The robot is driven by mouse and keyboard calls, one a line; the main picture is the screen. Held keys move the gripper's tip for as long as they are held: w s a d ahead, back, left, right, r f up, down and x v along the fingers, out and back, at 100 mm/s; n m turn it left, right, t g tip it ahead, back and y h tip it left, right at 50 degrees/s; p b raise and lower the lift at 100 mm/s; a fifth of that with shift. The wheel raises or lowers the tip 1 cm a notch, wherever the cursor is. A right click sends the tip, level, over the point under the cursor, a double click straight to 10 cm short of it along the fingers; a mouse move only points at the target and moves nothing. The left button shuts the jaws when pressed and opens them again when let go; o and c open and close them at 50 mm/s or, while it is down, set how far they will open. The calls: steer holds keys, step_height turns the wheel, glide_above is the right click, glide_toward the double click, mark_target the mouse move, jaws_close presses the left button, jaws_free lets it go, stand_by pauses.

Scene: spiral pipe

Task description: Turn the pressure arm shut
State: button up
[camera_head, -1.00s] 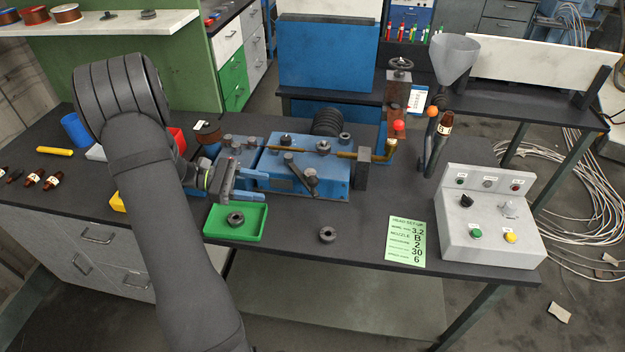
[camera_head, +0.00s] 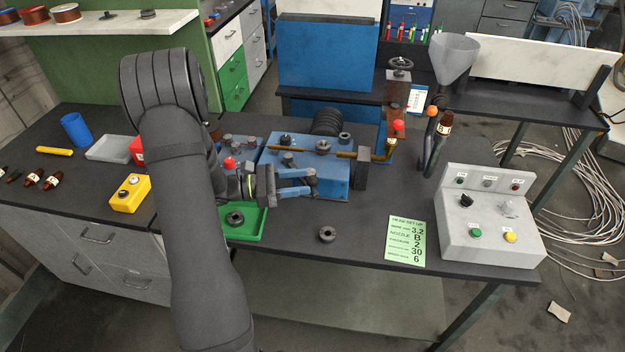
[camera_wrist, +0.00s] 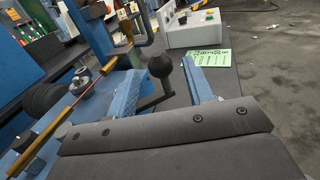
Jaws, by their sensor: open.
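The pressure arm (camera_wrist: 162,72) is a dark lever with a black ball knob, on top of the blue machine (camera_head: 330,170). In the wrist view its knob stands between the two blue fingers of my gripper (camera_wrist: 160,80), with visible room beside it. My gripper (camera_head: 310,182) is open at the machine's front edge in the head view, and the fingers largely hide the lever there. I cannot tell whether either finger touches it.
A green tray (camera_head: 254,233) with a dark ring lies under my gripper. Another ring (camera_head: 327,234) sits on the bench in front. A brass-coloured rod (camera_head: 350,155) runs along the machine to a dark block (camera_head: 361,176). A control box (camera_head: 490,222) and green card (camera_head: 405,242) are at right.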

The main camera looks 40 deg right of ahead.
mark_target(313, 180)
steer(key=shift+x, duration=2)
steer(key=shift+c, duration=0.5)
jaws_close()
